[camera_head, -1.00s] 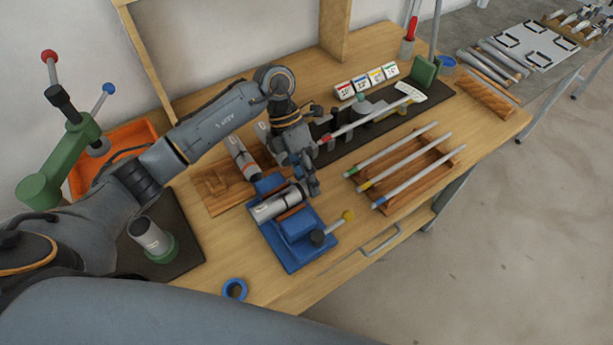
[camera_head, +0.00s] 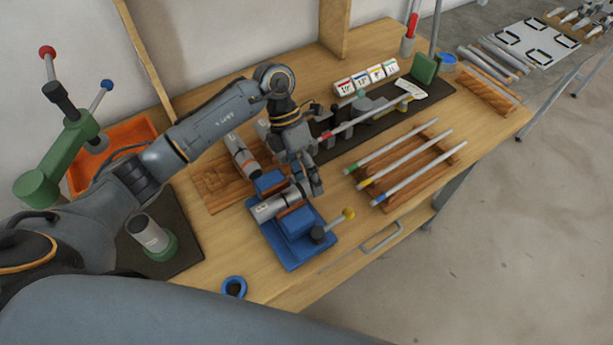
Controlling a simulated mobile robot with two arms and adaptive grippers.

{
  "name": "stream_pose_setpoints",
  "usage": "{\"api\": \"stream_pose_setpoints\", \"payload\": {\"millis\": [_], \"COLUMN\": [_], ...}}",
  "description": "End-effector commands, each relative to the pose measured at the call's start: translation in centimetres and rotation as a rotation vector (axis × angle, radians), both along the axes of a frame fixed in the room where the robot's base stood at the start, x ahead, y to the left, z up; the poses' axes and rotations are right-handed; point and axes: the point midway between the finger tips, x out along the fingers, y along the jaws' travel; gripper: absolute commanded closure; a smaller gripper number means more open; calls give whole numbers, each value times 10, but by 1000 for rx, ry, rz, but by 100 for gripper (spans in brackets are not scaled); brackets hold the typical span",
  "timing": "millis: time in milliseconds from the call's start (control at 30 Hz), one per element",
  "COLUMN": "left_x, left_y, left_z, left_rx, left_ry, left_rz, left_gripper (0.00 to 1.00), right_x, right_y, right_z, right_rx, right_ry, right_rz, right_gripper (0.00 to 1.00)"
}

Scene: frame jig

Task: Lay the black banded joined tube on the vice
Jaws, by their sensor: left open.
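The blue vice (camera_head: 296,222) stands near the front edge of the bench. A grey joined tube (camera_head: 268,208) with a pale label lies across it, between its blue blocks. A dark mark shows on the label, but the band colour is too small to tell. My left gripper (camera_head: 309,187) is open, pointing down at the tube's right end. Its fingers hide that end, and I cannot tell whether they touch it. My right gripper is not in view.
Another tube (camera_head: 241,156) lies on a wooden block (camera_head: 218,187) behind the vice. A wooden rack (camera_head: 412,178) holds three rods with coloured ends to the right. A blue ring (camera_head: 234,287) lies at the front edge. A green press (camera_head: 62,165) stands at the left.

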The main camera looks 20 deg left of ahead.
Motion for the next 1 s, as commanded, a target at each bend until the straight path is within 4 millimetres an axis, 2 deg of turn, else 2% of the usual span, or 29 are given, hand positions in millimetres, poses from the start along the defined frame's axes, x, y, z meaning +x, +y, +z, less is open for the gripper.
{"api": "stream_pose_setpoints", "payload": {"millis": [167, 500, 700, 1000], "left_x": [4, 26, 34, 37], "left_y": [5, 32, 44, 48], "left_z": [9, 69, 95, 104], "left_rx": [1, 1, 1, 0], "left_ry": [-2, -3, -1, 0], "left_rz": [2, 2, 1, 0], "left_gripper": [38, 38, 38, 38], "right_x": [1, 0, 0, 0], "right_y": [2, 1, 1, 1], "right_z": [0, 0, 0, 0], "right_rx": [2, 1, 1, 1], "right_ry": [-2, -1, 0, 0], "right_rz": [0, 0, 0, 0], "right_gripper": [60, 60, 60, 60]}}
